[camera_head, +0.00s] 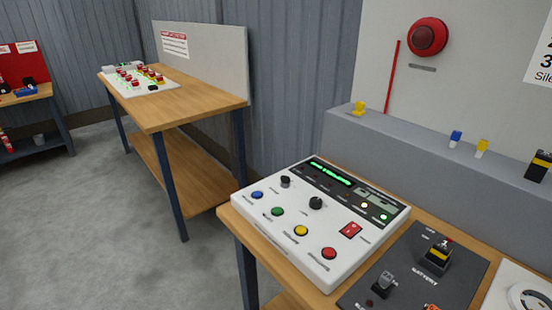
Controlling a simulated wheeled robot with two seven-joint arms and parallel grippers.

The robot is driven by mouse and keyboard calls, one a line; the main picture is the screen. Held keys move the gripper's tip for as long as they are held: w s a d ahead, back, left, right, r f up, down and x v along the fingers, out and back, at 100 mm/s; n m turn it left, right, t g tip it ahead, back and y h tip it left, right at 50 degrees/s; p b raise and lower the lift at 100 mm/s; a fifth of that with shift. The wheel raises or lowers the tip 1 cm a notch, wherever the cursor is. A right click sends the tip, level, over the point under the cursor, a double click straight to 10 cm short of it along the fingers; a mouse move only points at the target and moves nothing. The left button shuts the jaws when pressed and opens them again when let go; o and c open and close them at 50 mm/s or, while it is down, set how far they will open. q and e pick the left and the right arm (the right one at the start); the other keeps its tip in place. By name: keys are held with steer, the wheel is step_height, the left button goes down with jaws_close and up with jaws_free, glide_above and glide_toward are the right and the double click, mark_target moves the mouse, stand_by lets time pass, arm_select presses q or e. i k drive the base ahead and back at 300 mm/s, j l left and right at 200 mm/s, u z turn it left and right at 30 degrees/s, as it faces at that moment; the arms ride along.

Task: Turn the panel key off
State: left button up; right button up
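The white control panel (262,225) lies on the near wooden table at the centre right. It has a small black knob (285,181) near its upper left and a larger black knob (316,203) near its middle. I cannot tell which of them is the key, nor read its position. Neither of my grippers is in view.
A dark board (398,275) with a yellow-black battery switch (436,258) lies right of the panel. A grey ledge (400,145) behind holds small yellow and blue parts. A second wooden table (190,105) stands back left. Grey floor is clear at left.

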mark_target(285, 181)
steer(key=i+j+z, duration=0.1)
steer(key=j, duration=0.2)
steer(key=i+j, duration=0.25)
steer(key=i+j+z, duration=0.15)
steer(key=j, duration=0.25)
steer(key=i+j+z, duration=0.1)
steer(key=j, duration=0.2)
steer(key=i+j, duration=0.15)
steer(key=j, duration=0.2)
steer(key=i+j+z, duration=0.15)
steer(key=j, duration=0.2)
